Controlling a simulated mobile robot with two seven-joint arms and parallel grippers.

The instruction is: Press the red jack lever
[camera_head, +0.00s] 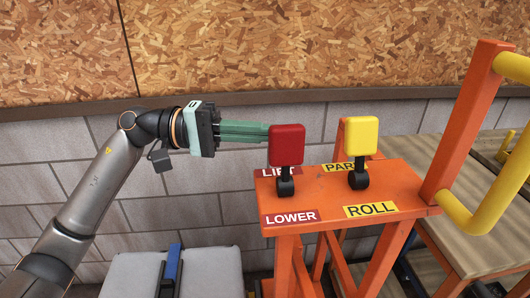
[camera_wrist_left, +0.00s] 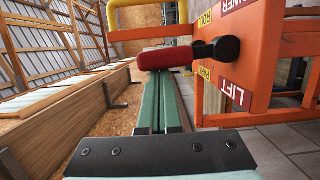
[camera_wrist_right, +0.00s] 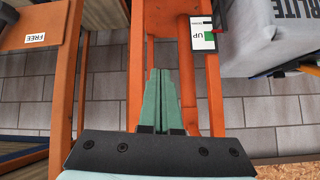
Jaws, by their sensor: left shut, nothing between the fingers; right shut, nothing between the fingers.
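The red jack lever (camera_head: 287,145) stands upright on a black stem on an orange panel (camera_head: 322,184), between a partly covered LIFT label and a LOWER label. My left gripper (camera_head: 266,132) is shut and empty, its green fingers reaching from the left to the lever's left edge. In the left wrist view, the red lever (camera_wrist_left: 165,58) lies across the far end of the shut fingers (camera_wrist_left: 157,75). I cannot tell whether they touch. My right gripper (camera_wrist_right: 159,72) is shut and empty, seen only in the right wrist view, over orange frame bars.
A yellow lever (camera_head: 361,137) stands right of the red one, by PARK and ROLL labels. An orange post with a yellow handle (camera_head: 455,215) rises at the right. A grey case (camera_head: 215,270) is below.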

